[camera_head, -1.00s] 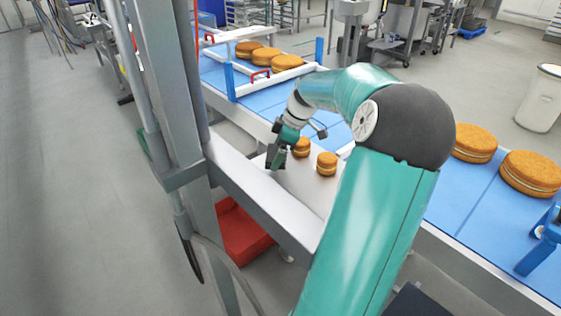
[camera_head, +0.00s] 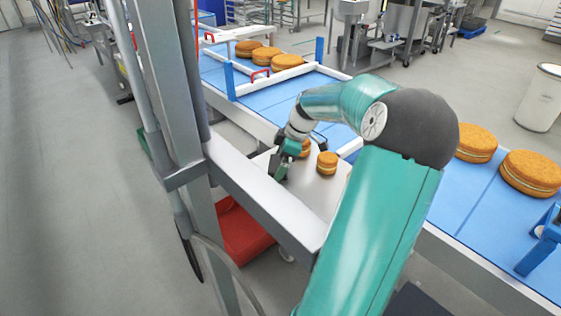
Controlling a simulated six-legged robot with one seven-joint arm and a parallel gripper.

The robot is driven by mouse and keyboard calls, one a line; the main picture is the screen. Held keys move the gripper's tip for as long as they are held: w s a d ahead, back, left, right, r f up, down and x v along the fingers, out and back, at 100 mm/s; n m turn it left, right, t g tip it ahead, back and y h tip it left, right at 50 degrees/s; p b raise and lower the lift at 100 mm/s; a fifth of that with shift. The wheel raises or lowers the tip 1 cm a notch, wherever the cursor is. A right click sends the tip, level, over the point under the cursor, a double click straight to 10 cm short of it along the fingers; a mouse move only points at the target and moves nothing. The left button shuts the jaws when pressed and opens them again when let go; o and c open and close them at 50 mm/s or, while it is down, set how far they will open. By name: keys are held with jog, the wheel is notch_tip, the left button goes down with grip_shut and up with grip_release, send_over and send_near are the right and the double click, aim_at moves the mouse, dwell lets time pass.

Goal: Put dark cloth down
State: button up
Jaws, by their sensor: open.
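My gripper (camera_head: 280,172) is open, low over the pale tabletop (camera_head: 318,192) beside the conveyor. A dark patch shows at its fingertips. I cannot tell whether this is the dark cloth or only the fingers, and no separate dark cloth can be made out. A small filled round (camera_head: 326,163) stands on the tabletop to the right of my gripper. Another small filled round (camera_head: 305,149) is partly hidden behind the gripper.
A blue conveyor (camera_head: 290,99) with white rails carries large filled rounds (camera_head: 287,63). More large rounds (camera_head: 530,173) lie at the right. A grey post (camera_head: 160,100) and beam (camera_head: 262,198) stand in front at left. A red bin (camera_head: 240,232) is below.

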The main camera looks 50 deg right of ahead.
jog(key=v, duration=1.2)
